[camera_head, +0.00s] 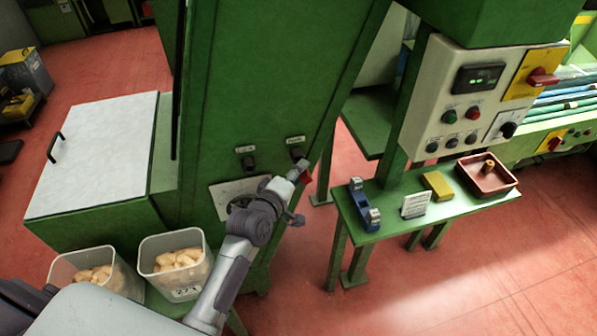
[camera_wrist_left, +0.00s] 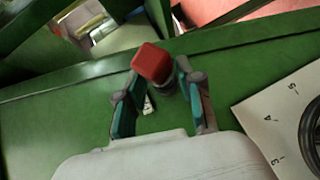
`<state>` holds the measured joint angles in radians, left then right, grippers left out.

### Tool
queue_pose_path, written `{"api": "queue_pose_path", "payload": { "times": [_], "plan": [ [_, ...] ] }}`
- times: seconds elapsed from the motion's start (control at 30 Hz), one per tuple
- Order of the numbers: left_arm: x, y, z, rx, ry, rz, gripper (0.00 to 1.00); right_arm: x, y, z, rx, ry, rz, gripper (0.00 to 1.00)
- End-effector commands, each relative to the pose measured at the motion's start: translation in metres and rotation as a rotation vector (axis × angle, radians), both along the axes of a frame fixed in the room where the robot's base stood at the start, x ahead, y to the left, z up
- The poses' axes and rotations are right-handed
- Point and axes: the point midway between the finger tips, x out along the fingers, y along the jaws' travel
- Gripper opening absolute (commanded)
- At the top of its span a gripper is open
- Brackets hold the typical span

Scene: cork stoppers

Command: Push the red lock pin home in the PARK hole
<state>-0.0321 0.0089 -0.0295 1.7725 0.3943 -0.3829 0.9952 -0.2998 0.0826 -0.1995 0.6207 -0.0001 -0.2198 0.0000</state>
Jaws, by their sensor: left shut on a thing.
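The red lock pin (camera_head: 306,177) shows as a small red head at the tip of my left gripper (camera_head: 298,183), in front of the green machine column. In the left wrist view, the red block-like head (camera_wrist_left: 153,62) sticks out between the two fingers of my left gripper (camera_wrist_left: 160,92), which is shut on the pin. Two dark sockets, a left one (camera_head: 248,163) and a right one (camera_head: 297,153), sit on the column under small labels too small to read surely. The pin is just below the right socket. Whether its tip is in a hole is hidden. My right gripper is out of view.
A white dial plate (camera_head: 226,194) is on the column, partly behind my left arm. A green shelf (camera_head: 350,236) to the right holds a blue tool (camera_head: 366,207), a yellow block (camera_head: 437,186) and a reddish tray (camera_head: 505,185). Bins of corks (camera_head: 190,284) stand below left.

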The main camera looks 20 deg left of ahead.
Motion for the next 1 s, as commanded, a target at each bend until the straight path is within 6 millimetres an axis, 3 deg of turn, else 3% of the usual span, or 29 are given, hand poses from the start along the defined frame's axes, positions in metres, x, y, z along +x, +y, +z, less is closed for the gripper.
{"api": "queue_pose_path", "payload": {
  "times": [1.0],
  "plan": [
    [-0.0001,0.0002,0.0015,0.001,-0.001,0.001,0.02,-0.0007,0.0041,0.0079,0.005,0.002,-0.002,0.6]
  ]
}}
